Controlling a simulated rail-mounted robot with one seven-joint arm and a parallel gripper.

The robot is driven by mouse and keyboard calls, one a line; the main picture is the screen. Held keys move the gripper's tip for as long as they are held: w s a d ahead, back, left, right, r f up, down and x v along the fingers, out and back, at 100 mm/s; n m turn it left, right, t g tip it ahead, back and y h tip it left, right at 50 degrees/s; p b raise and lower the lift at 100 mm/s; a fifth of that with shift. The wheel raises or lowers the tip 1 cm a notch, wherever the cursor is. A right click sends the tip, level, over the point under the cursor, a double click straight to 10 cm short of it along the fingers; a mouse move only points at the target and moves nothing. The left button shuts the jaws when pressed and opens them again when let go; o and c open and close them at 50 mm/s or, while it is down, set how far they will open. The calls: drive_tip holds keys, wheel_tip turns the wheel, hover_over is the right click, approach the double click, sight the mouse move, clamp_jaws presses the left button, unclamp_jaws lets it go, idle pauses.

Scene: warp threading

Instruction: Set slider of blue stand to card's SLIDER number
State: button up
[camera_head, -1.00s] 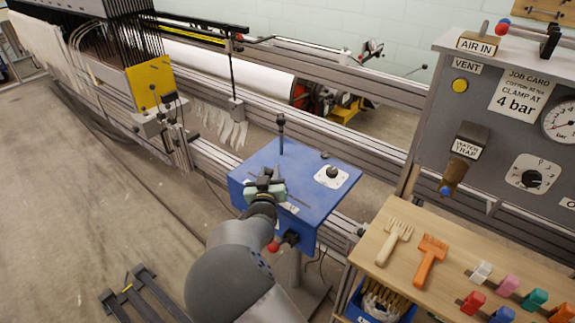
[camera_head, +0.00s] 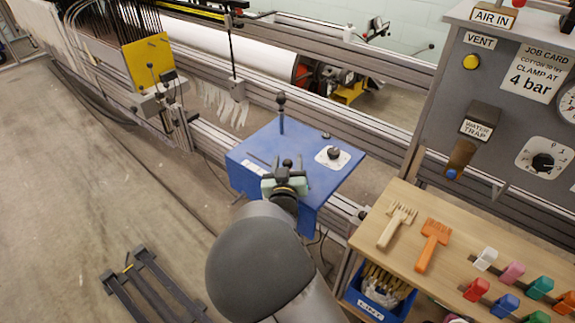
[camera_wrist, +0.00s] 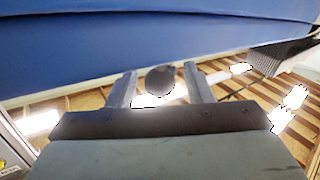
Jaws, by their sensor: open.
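The blue stand (camera_head: 262,144) is in the middle of the head view. Its top has a dark upright post, a white dial plate (camera_head: 340,162) with a black knob, and a dark slot at the left. My gripper (camera_head: 288,170) is open at the stand's front edge. In the wrist view a dark round knob (camera_wrist: 160,80) lies between my two spread fingers (camera_wrist: 160,88), and I cannot tell whether they touch it. The stand's blue side (camera_wrist: 150,50) fills the upper part there. The job card (camera_head: 532,72) reads "clamp at 4 bar"; no SLIDER number is legible.
At the right are a grey panel (camera_head: 450,105) and a wooden bench (camera_head: 400,255) with two combs and several coloured clips. A blue bin (camera_head: 360,300) hangs below it. Metal rails run behind the stand. The floor at the left is mostly clear.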

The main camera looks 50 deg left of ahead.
drive_tip(key=b+v, duration=0.1)
drive_tip(key=v, duration=1.6)
drive_tip(key=shift+s+d, duration=0.15)
drive_tip(key=shift+d, duration=0.05)
drive_tip(key=w+d+r+m+g+h+p, duration=0.1)
drive_tip(key=w+d+m+g+h+p, duration=0.2)
drive_tip(key=w+d, duration=0.6)
drive_tip(key=w+d+r+m+g+h+p, duration=0.1)
drive_tip(key=w+d+r+h, duration=0.15)
drive_tip(key=d, duration=0.35)
drive_tip(key=w+d+r+m+g+h, duration=0.1)
drive_tip(key=w+d+m+g+h, duration=0.1)
drive_tip(key=w+d, duration=0.3)
drive_tip(key=s+d+r+m+g+h+p, duration=0.1)
drive_tip(key=s+d, duration=0.3)
drive_tip(key=d, duration=0.5)
drive_tip(key=s+d+r+m+g+h+p, duration=0.1)
drive_tip(key=s+d, duration=0.4)
drive_tip(key=d, duration=0.5)
drive_tip(key=s+d+r+m+g+h+p, duration=0.1)
drive_tip(key=s+d+r+g, duration=0.3)
drive_tip(key=d, duration=0.6)
drive_tip(key=shift+s+r+m+g+h+p, duration=0.4)
drive_tip(key=shift+r+m+h, duration=0.2)
drive_tip(key=shift+m+h, duration=0.15)
drive_tip(key=shift+a, duration=0.1)
